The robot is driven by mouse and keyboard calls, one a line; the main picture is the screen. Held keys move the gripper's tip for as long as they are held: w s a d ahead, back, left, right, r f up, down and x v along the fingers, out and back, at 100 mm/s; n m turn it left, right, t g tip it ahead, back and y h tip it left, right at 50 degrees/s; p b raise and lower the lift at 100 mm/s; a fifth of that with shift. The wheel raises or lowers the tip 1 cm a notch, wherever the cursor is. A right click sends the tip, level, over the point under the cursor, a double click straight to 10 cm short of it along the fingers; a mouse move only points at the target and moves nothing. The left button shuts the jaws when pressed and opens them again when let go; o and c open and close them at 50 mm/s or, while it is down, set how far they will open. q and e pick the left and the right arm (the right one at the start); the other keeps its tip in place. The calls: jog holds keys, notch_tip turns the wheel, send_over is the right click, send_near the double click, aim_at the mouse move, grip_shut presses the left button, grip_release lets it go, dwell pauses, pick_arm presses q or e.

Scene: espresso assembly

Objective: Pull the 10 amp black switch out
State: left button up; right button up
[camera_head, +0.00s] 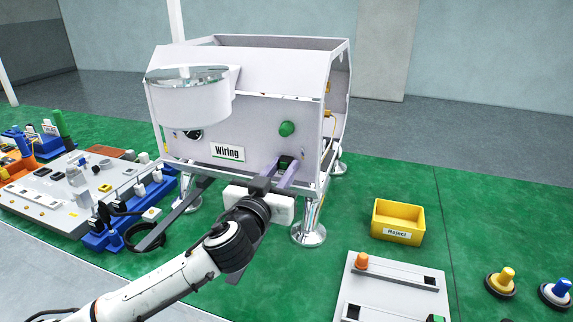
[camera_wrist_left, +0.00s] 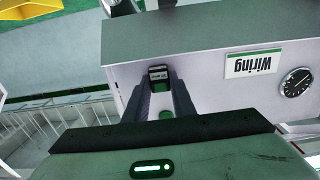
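The small black switch (camera_wrist_left: 158,73) sits in the front panel of the white machine (camera_head: 240,130), to the right of the "Wiring" label in the head view. My left gripper (camera_head: 280,170) reaches the panel there. In the wrist view its two fingers (camera_wrist_left: 161,88) stand on either side of the switch, with their tips very close to its sides. I cannot tell whether they touch or pinch it. The switch's rating is too small to read. My right gripper is in neither view.
A green knob (camera_head: 287,129) is on the panel above the switch. The "Wiring" label (camera_head: 228,152) is to its left. A yellow "Reject" bin (camera_head: 398,222) stands on the green floor at right. A grey parts board (camera_head: 80,190) lies at left, and another plate (camera_head: 392,290) at front right.

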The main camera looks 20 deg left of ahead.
aim_at(284, 167)
pick_arm(q)
grip_shut()
jog(key=shift+s, duration=0.1)
jog(key=shift+s, duration=1)
dwell(0.5)
jog(key=shift+s+a, duration=0.1)
jog(key=shift+s, duration=1.3)
jog(key=shift+s, duration=0.15)
jog(key=shift+s, duration=1.35)
